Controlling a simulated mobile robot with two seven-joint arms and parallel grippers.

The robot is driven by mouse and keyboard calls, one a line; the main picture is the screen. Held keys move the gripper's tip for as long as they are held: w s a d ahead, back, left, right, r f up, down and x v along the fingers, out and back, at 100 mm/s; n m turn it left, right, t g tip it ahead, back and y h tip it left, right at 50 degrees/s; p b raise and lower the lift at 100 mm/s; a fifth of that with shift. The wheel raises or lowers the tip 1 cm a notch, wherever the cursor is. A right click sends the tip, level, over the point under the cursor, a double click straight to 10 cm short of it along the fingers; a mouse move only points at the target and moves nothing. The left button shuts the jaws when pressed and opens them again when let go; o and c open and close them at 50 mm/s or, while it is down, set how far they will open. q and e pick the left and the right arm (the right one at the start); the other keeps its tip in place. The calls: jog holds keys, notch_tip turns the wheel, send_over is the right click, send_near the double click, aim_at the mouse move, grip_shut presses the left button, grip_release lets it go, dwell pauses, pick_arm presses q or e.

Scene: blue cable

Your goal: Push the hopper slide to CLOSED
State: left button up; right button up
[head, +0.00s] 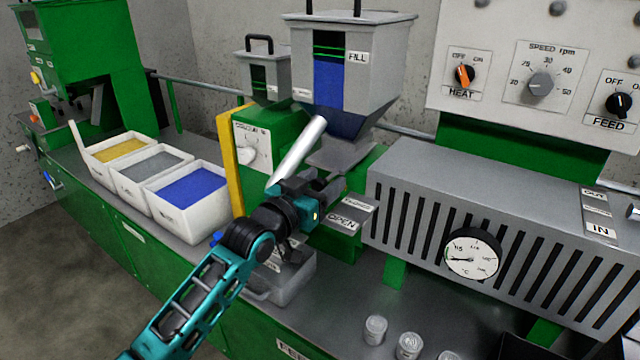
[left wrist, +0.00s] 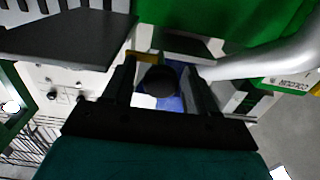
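The large grey hopper (head: 375,70) marked FILL has a blue-filled window and stands on a green body. Under its funnel is a flat grey slide plate (head: 338,155). A ledge with an OPEN label (head: 342,222) and a second, smaller label behind it lies just right of my left gripper (head: 325,192). In the left wrist view, the two dark fingers of this gripper (left wrist: 160,88) stand apart. A round black knob (left wrist: 158,81) shows between them, with slim gaps at both sides; contact cannot be told. My right gripper is not in view.
A pale metal tube (head: 297,152) slants up just behind my left gripper. White bins (head: 190,228) of granules stand left. A slotted grey barrel cover (head: 480,235) with a dial is at right. Several small cups (head: 408,345) stand in front.

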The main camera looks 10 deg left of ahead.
pick_arm(q)
jog(key=shift+s, duration=0.15)
jog(key=shift+s+a+f, duration=0.1)
jog(key=shift+s+a, duration=0.05)
jog(key=shift+s, duration=0.15)
jog(key=v, duration=1.2)
jog(key=shift+p, duration=0.4)
jog(key=s+f+g+y+p, duration=0.1)
jog(key=s+f+g+y, duration=0.1)
jog(key=s+f, duration=0.6)
jog(key=s+f+n+g+y+p, duration=0.1)
jog(key=s+f+g, duration=0.3)
jog(key=s+f, duration=0.5)
notch_tip(320, 180, down, 7)
jog(key=shift+s+d+r+y, duration=0.1)
jog(key=shift+s+d+y, duration=0.2)
jog(key=shift+y, duration=0.3)
jog(key=shift+w, duration=0.1)
